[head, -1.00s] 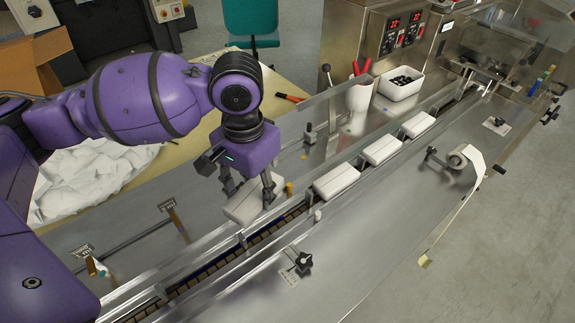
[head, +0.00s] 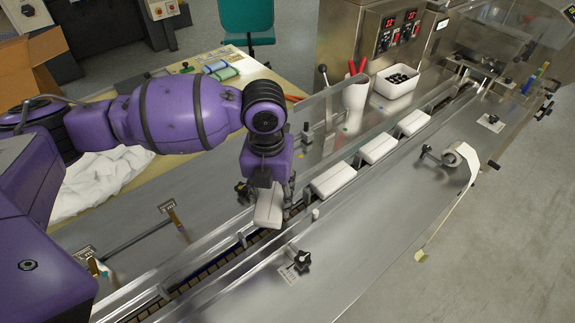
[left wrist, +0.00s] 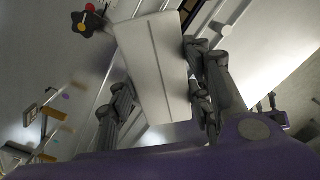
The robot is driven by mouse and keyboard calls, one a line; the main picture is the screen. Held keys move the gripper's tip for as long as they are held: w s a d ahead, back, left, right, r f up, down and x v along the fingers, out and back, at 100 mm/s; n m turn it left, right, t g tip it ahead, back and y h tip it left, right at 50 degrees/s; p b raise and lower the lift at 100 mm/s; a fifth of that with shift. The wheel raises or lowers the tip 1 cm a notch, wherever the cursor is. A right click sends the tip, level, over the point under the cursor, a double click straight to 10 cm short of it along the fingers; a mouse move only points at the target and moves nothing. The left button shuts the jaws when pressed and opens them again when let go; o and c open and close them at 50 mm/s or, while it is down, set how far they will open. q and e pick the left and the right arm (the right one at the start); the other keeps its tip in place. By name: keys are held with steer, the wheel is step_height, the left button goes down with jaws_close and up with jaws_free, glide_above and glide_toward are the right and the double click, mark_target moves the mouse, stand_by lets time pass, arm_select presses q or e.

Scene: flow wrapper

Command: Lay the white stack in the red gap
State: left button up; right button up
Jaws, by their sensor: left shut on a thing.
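The white stack (head: 267,212) is a pale, rounded block. My left gripper (head: 268,199) is shut on it, with a finger on each long side, and points down over the near part of the conveyor channel (head: 235,252). The left wrist view shows the stack (left wrist: 152,70) between the two fingers (left wrist: 160,95). I cannot tell whether its underside touches the channel. It is just short of the nearest white stack in the row (head: 333,181). I cannot make out a red gap; the arm and stack hide part of the channel. My right gripper is out of view.
Two more white stacks (head: 377,149) (head: 414,122) lie farther along the channel. Metal side rails (head: 205,262) run beside it. A black knob (head: 301,259) stands on the near deck. A white cup (head: 355,97) with red handles and a white bin (head: 397,88) stand behind.

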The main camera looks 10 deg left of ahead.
arm_select(q)
steer(key=m, duration=0.4)
steer(key=shift+d+f+m, duration=0.25)
steer(key=shift+f+m, duration=0.15)
steer(key=m, duration=0.2)
steer(key=shift+w+d+f+m, duration=0.1)
steer(key=shift+f+m, duration=0.15)
steer(key=shift+m, duration=0.15)
steer(key=shift+f+m, duration=0.15)
steer(key=shift+m, duration=0.45)
steer(key=shift+f, duration=0.65)
steer(key=shift+f+b, duration=1)
steer(key=shift+f, duration=1.65)
steer(key=o, duration=0.9)
steer(key=shift+o, duration=0.2)
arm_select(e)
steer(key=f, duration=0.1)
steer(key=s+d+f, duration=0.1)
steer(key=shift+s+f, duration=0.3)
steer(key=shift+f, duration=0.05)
